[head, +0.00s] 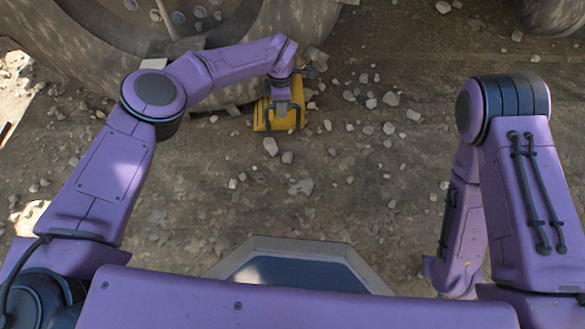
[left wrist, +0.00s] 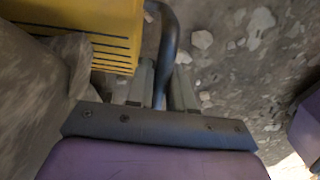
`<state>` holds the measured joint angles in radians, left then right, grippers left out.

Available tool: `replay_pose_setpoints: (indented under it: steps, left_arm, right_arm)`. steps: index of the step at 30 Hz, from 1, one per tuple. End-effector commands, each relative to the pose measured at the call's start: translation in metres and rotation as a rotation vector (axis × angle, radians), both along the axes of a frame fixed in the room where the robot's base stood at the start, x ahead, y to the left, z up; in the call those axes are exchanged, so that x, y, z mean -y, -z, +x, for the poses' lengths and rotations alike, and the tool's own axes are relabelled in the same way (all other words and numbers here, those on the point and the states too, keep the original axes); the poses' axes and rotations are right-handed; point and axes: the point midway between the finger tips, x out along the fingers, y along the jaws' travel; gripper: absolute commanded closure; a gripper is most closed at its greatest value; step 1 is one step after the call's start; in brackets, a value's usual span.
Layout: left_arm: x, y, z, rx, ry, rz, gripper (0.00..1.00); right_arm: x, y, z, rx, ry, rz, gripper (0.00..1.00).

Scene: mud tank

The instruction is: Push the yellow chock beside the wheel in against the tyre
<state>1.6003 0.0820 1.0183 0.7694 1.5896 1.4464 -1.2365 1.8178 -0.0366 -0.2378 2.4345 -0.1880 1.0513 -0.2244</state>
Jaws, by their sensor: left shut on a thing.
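The yellow chock (head: 262,119) sits on the ground beside the lower right edge of the big muddy tyre (head: 58,38) in the head view. My left gripper (head: 284,104) is over the chock, shut on its dark bar handle (left wrist: 168,40). In the left wrist view, the chock's yellow ribbed body (left wrist: 85,25) fills the upper left. A grey-brown surface lies close to it at the left edge there. My left forearm and gripper partly hide the chock and tyre edge, so I cannot tell whether they touch. My right gripper does not show.
Loose pale stones (head: 271,146) lie scattered around the chock and over the brown ground. A flat stone (head: 315,57) lies by the tyre behind the gripper. Part of another tyre (head: 552,14) shows at top right. The ground between is open.

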Motion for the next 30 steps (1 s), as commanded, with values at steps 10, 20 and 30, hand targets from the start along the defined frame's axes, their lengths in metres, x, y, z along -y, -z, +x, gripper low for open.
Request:
replay_pose_setpoints:
  steps: [10, 20, 30]
  left_arm:
    - [-0.005, 0.0, 0.002, 0.001, -0.007, 0.001, 1.0]
    - [-0.019, -0.002, 0.0, -0.001, -0.008, 0.002, 1.0]
    - [-0.025, 0.0, -0.002, 0.0, -0.008, 0.002, 1.0]
  right_arm:
    - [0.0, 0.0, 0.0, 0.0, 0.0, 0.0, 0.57]
    - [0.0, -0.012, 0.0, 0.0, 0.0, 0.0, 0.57]
    - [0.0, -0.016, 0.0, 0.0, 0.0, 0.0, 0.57]
